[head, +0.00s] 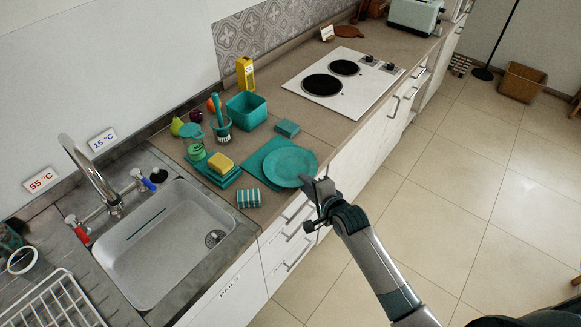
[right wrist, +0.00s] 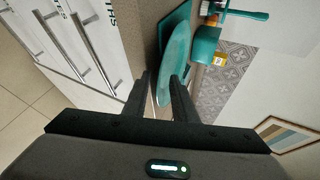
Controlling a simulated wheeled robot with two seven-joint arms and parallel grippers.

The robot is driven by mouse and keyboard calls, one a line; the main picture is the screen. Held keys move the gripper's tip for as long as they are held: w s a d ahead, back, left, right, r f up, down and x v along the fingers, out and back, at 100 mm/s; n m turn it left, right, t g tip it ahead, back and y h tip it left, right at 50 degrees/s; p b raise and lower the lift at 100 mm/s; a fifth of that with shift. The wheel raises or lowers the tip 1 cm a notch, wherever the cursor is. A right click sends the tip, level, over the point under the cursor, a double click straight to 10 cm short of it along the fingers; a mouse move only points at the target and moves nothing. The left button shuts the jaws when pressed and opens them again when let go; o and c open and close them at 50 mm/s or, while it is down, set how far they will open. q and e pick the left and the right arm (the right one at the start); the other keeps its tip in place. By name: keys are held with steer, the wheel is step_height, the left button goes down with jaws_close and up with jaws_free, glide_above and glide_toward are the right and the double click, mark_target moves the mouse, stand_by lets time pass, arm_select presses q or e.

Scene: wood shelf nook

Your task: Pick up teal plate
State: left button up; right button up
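The teal plate (head: 290,166) lies over a flat teal board (head: 253,164) near the counter's front edge. Its right rim reaches toward the counter edge. My right gripper (head: 313,187) is at that rim, coming from the front right. In the right wrist view the plate (right wrist: 176,62) shows nearly edge-on, and its near rim lies between the spread fingers of my right gripper (right wrist: 160,85). A gap shows between the left finger and the plate. The right finger overlaps the plate in the picture, so contact there is unclear. My left gripper is not in view.
Left of the plate are a yellow sponge (head: 221,162) on teal trays, a striped teal block (head: 248,198) and a teal bin (head: 246,111). A small teal block (head: 287,128) lies behind it. The white cooktop (head: 345,82) is farther back; the sink (head: 165,240) is at left.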

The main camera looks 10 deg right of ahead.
jaws_close()
steer(key=shift+r, duration=0.2)
steer(key=s+d+r+b, duration=0.5)
steer(key=s+d+r, duration=0.2)
steer(key=d+r, duration=0.2)
steer(key=shift+s+r, duration=0.15)
steer(key=shift+r, duration=0.75)
